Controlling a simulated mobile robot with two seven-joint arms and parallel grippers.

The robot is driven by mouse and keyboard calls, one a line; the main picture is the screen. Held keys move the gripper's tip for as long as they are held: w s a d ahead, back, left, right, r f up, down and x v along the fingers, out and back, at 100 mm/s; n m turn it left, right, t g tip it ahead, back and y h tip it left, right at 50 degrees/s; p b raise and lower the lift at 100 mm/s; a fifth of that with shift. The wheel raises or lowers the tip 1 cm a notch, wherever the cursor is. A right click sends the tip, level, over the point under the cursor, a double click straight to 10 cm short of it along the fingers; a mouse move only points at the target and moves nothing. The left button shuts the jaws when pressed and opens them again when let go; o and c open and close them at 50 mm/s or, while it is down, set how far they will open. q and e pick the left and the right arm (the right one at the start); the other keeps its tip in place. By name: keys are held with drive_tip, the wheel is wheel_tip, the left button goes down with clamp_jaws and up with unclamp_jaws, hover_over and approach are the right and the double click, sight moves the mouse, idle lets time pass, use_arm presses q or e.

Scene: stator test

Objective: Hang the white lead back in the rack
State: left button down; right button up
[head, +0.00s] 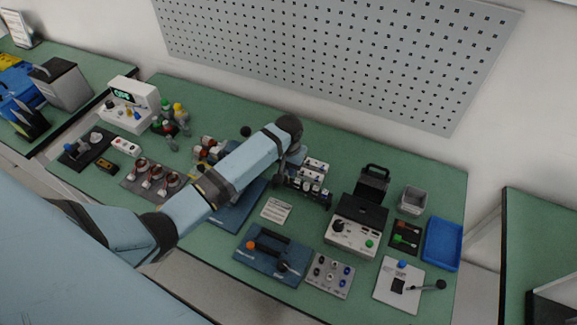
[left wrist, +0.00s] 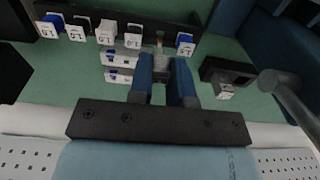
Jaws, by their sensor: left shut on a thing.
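My left gripper (left wrist: 163,78) is shut on a small pale piece (left wrist: 158,66) between its two blue fingers; I take it to be the white lead, mostly hidden by the fingers. In the head view my left gripper (head: 292,163) is over the dark rack (head: 316,193), its tips partly hidden by my wrist. The rack also shows in the left wrist view as a dark bar (left wrist: 150,17) with white and blue tagged pieces (left wrist: 106,32) along it. The held piece is close to this bar; I cannot tell whether they touch. My right gripper is not in view.
Near the rack are a white card (head: 276,210), a blue board with an orange knob (head: 270,257) and a black-lidded tester (head: 355,234). A blue tray (head: 442,244) and a grey bin (head: 412,201) stand to the right. A perforated panel (head: 330,60) is behind.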

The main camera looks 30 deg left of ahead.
use_arm(q)
drive_tip(key=shift+f, duration=0.45)
idle(0.5)
drive_tip(key=shift+f, duration=0.15)
drive_tip(key=shift+f, duration=0.9)
drive_tip(key=shift+f+b, duration=0.4)
drive_tip(key=shift+f, duration=0.55)
drive_tip(key=c, duration=1)
unclamp_jaws()
drive_tip(key=shift+s, duration=0.1)
